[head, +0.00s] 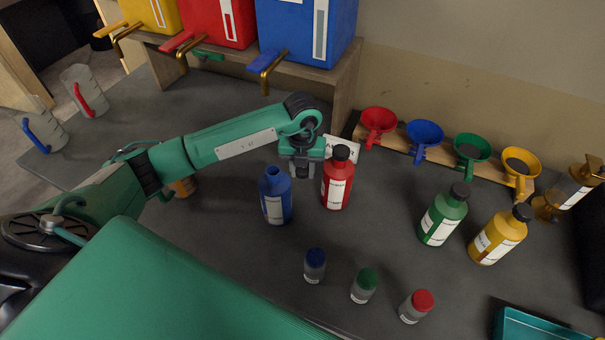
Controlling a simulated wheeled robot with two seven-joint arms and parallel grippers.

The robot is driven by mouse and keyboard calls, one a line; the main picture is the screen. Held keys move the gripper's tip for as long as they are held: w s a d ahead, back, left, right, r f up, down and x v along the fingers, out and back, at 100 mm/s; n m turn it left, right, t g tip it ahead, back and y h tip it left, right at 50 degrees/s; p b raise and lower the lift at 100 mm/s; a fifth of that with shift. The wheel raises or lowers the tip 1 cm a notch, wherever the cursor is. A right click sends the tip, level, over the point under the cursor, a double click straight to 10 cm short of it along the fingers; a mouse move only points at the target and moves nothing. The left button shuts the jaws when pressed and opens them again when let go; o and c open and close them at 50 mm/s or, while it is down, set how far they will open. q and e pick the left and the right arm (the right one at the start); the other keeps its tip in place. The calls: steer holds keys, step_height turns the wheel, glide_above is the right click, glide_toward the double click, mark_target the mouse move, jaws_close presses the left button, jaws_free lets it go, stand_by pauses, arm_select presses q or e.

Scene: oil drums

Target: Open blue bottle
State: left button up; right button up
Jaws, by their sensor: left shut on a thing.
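The blue bottle (276,204) stands upright on the dark grey table, with a white label on its front. Its neck is bare and open, with no black cap on it, unlike the other bottles. My left gripper (302,168) is just right of and above the blue bottle's neck, between it and the red bottle. It is shut on a small dark thing, which looks like the black bottle cap (303,173); the jaws partly hide it. My right gripper is not in view.
The red bottle (337,185) stands close to my left gripper. Green (442,218) and yellow (498,238) bottles stand to the right. Small jars with blue (315,265), green (364,285) and red (416,306) lids stand in front. Coloured funnels (425,137) sit on a rack behind.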

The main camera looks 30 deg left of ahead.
mark_target(302, 177)
arm_select(q)
step_height(302, 177, down, 3)
steer(key=shift+r+p, duration=0.2)
steer(key=shift+p, duration=0.1)
steer(key=shift+f, duration=0.25)
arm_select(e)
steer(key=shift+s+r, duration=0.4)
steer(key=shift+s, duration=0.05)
arm_select(q)
steer(key=shift+f, duration=0.1)
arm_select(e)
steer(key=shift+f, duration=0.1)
arm_select(q)
steer(key=o, duration=1.1)
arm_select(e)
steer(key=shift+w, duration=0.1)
